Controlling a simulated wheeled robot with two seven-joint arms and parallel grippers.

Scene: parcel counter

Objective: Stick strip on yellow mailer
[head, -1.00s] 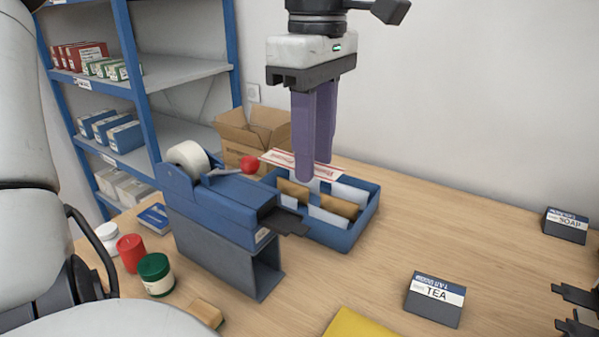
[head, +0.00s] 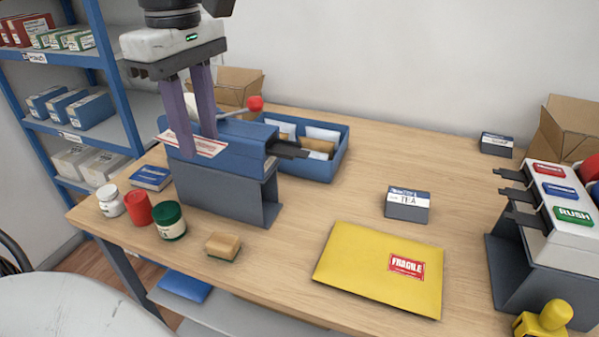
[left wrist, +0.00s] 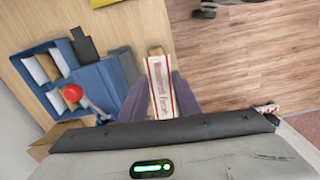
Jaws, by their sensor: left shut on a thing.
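The strip (head: 205,146), white with red borders and red lettering, is between the purple fingers of my left gripper (head: 198,145). The gripper is shut on it and holds it in the air, overlapping the blue dispenser in the head view. In the left wrist view the strip (left wrist: 161,85) extends out past the fingers (left wrist: 160,100). The yellow mailer (head: 350,272) lies flat on the table at front centre, with a red FRAGILE label (head: 407,266) on its right part. The mailer's edge (left wrist: 102,3) shows at the top of the wrist view. My right gripper is not in view.
The blue dispenser (head: 225,160) stands left, before a blue bin (head: 335,165) of envelopes. A TEA box (head: 407,205) is behind the mailer; a sponge (head: 223,246) and jars (head: 170,220) are left. A label stand (head: 515,265) and yellow stamp (head: 543,320) are right.

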